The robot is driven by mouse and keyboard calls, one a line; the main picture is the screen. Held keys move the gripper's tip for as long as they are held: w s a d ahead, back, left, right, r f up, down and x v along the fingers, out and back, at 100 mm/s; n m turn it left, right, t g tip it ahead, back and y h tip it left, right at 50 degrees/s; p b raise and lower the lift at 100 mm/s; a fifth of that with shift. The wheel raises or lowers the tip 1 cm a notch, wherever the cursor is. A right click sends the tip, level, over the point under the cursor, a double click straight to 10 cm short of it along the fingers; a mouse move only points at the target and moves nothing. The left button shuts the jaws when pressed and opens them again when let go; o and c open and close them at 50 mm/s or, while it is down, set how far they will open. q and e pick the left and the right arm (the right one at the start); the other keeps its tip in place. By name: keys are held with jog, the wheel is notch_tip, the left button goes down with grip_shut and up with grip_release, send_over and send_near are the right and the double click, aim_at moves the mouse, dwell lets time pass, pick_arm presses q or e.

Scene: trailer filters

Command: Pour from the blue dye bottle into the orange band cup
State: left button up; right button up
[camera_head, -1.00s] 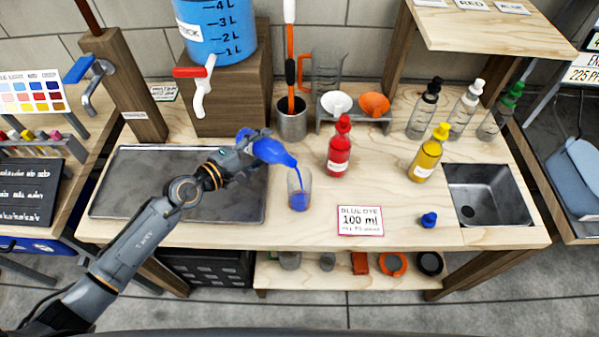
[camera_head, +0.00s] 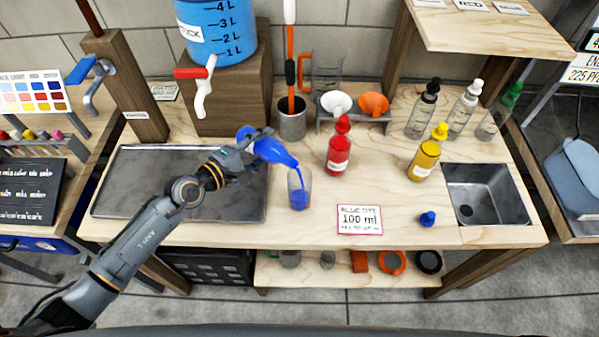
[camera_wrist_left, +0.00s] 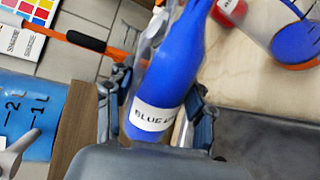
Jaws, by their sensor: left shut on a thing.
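My left gripper (camera_head: 252,142) is shut on the blue dye bottle (camera_head: 278,153), which is tilted with its nozzle down to the right. In the left wrist view the bottle (camera_wrist_left: 170,80) sits between the fingers, its label partly readable as "BLUE". A blue stream runs from the nozzle into a clear cup (camera_head: 299,180) standing on the bench below. Blue liquid lies in the cup's lower part. In the left wrist view the cup (camera_wrist_left: 262,12) shows blue inside and an orange band at its edge. My right gripper is not in view.
A red bottle (camera_head: 339,150) stands right of the cup, a yellow bottle (camera_head: 424,160) farther right. A "BLUE DYE 100 ml" card (camera_head: 360,220) and a blue cap (camera_head: 428,219) lie in front. A grey tray (camera_head: 130,185) is under my arm; a sink (camera_head: 488,190) is at right.

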pick_arm(q)
jog(key=shift+d+r+m+p, duration=0.1)
jog(key=shift+r+m+p, duration=0.3)
jog(key=shift+p, duration=0.1)
dwell(1.1)
